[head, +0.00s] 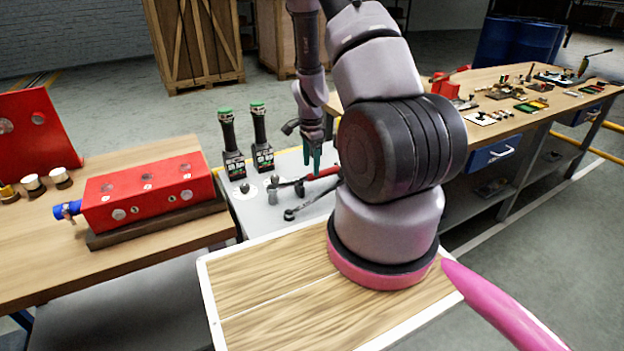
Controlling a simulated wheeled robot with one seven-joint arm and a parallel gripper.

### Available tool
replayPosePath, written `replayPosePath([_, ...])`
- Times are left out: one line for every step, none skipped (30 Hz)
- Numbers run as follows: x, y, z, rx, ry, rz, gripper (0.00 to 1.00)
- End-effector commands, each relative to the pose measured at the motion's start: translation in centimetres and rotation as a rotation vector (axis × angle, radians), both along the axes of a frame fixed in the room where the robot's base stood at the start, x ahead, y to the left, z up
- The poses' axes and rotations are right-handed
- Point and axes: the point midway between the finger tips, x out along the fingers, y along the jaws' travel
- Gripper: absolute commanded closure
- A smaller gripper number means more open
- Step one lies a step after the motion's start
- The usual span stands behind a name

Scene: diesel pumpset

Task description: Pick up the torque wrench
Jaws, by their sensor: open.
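A long tool with a red handle (323,173) and a dark ratchet-like head lies on the grey tray table; it looks like the torque wrench. My gripper (312,160) points down with its green fingers apart, just above or around the wrench near where the handle meets the shaft. I cannot tell whether the fingers touch it. The handle's right end is partly hidden behind my arm.
Two green-capped black tools (260,140) stand upright at the tray's back left. A dark wrench (306,206) and small sockets lie nearby. A red engine block (150,195) sits on the left wooden bench. A workbench (475,85) with parts stands at right.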

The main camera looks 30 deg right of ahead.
Motion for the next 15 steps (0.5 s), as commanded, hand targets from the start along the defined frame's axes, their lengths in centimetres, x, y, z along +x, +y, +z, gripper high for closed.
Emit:
replayPosePath([-0.1,-0.1,-0.9,0.001,0.004,-0.001,0.31])
replayPosePath([-0.1,-0.1,-1.3,0.001,0.003,0.0,0.31])
replayPosePath([-0.1,0.0,-1.8,0.001,0.003,0.0,0.31])
replayPosePath([-0.1,0.0,-2.1,0.001,0.003,0.0,0.31])
replayPosePath([0.0,0.0,-2.3,0.001,0.002,0.0,0.31])
replayPosePath([0.0,0.0,-2.5,0.0,0.001,0.0,0.31])
replayPosePath([0.0,0.0,-2.7,0.001,0.001,0.001,0.31])
replayPosePath([0.0,0.0,-2.9,0.001,0.001,0.001,0.31])
replayPosePath([0.0,-0.1,-3.3,0.001,0.002,0.001,0.31])
replayPosePath([0.0,-0.1,-3.6,0.002,0.002,0.0,0.31])
replayPosePath([0.1,-0.2,-4.0,0.002,0.001,0.0,0.31])
replayPosePath([0.1,-0.4,-4.7,0.001,0.002,0.0,0.31])
replayPosePath([0.1,-0.4,-5.2,0.002,0.003,0.0,0.31])
replayPosePath([0.2,-0.5,-5.6,0.002,0.003,0.001,0.31])
replayPosePath([0.2,-0.5,-6.2,0.002,0.002,0.002,0.31])
